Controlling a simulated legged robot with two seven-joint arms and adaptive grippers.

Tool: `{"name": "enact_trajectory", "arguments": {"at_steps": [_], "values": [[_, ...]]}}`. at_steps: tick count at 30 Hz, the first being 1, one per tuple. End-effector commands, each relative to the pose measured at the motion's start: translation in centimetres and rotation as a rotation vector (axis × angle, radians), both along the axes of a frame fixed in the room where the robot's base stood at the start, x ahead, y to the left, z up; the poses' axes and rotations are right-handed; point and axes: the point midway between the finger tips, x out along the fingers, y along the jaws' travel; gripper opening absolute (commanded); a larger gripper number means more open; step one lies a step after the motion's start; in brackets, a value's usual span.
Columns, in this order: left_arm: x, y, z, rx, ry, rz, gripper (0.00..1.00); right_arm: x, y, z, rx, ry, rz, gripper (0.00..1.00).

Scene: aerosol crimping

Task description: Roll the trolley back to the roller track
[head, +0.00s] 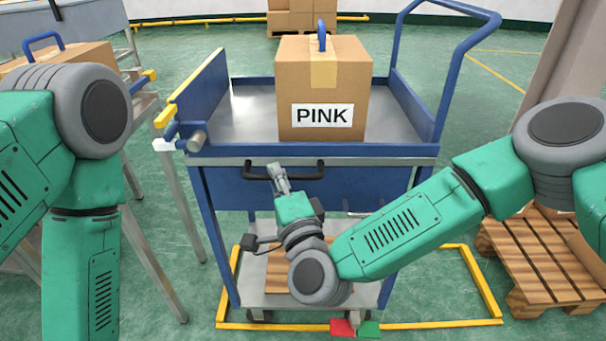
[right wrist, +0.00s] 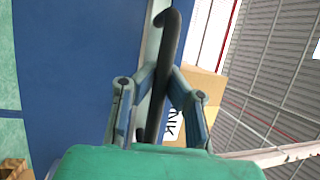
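The blue trolley (head: 312,186) stands straight ahead in the head view, with a grey top tray and a tall blue push handle (head: 468,62) at its right. A cardboard box marked PINK (head: 322,85) with a blue handle sits on the tray. My right gripper (head: 279,178) is at the left part of the black front bar (head: 309,174). In the right wrist view, its fingers close on both sides of the black bar (right wrist: 160,75). My left arm hangs down at the left and its gripper is out of view. A roller track (head: 72,22) seems to be at the upper left.
A yellow floor outline (head: 483,285) surrounds the trolley's base, with red (head: 342,328) and green (head: 369,329) pads at its front. A wooden pallet (head: 540,255) lies at right. Another box (head: 70,58) with a blue handle stands at left. Green floor is open behind.

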Motion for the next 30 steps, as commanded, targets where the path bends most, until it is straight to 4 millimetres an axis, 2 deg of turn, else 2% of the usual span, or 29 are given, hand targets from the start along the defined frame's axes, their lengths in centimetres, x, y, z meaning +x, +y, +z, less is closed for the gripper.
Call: {"name": "enact_trajectory", "arguments": {"at_steps": [1, 7, 22, 24, 25, 30], "values": [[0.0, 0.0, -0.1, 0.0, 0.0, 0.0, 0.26, -0.9, 1.7, -0.9, -0.011, 0.019, 0.024, 0.0], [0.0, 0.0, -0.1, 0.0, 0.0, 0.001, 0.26, -1.0, 4.0, -0.9, -0.017, 0.018, 0.023, 0.0], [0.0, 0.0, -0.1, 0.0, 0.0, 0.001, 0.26, -0.9, 4.0, -0.9, -0.012, 0.018, 0.023, 0.0], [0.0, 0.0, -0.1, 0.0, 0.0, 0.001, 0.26, -0.9, 4.1, -0.9, -0.012, 0.018, 0.023, 0.25], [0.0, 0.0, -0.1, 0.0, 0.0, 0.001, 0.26, -0.9, 4.2, -0.8, -0.012, 0.017, 0.022, 0.33], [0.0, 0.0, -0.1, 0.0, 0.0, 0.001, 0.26, -0.7, 4.1, -0.5, -0.009, 0.012, 0.017, 0.33]]}}
